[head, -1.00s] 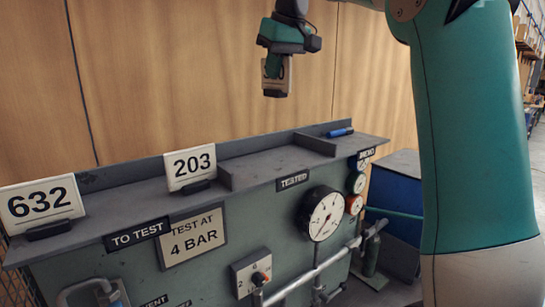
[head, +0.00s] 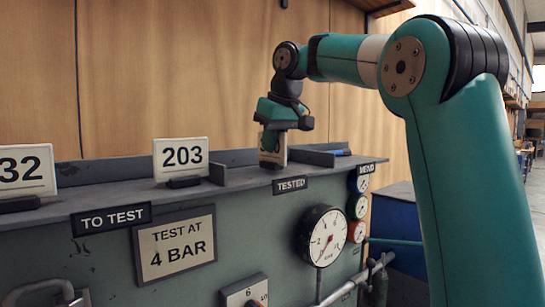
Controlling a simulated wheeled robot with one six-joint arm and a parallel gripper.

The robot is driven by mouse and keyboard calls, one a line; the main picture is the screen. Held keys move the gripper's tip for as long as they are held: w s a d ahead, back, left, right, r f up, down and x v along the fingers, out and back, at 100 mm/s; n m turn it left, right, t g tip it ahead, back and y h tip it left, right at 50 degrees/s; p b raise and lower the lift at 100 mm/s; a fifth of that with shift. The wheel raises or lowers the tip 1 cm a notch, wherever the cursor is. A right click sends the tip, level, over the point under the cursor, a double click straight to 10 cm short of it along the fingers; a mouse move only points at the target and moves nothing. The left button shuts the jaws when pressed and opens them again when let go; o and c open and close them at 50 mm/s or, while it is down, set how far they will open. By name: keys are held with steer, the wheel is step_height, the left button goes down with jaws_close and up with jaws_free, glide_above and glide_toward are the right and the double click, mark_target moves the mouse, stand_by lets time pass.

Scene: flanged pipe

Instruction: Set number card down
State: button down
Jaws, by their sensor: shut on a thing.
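My gripper (head: 269,138) is shut on a pale number card (head: 282,152) with a dark foot. The card is upright, mostly hidden by the gripper, and its number cannot be read. It is at the shelf (head: 232,180), above the TESTED label (head: 291,185) and right of the low divider. The dark foot is at shelf level; I cannot tell whether it touches. Another card (head: 26,170), cut by the left edge and ending in 32, stands farther left.
A blue marker (head: 340,152) lies in the right section near the MEMO label (head: 366,169). A raised back edge runs along the shelf. Below are a TEST AT 4 BAR sign (head: 175,245), a large gauge (head: 324,236) and pipes.

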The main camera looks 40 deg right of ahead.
steer(key=shift+f, duration=0.2)
steer(key=shift+f, duration=0.1)
steer(key=c, duration=1.2)
jaws_free()
steer(key=shift+c, duration=0.2)
steer(key=p+v, duration=0.8)
steer(key=v, duration=0.3)
steer(key=shift+s+r+p, duration=0.25)
steer(key=shift+r+p, duration=0.3)
steer(key=shift+p, duration=0.1)
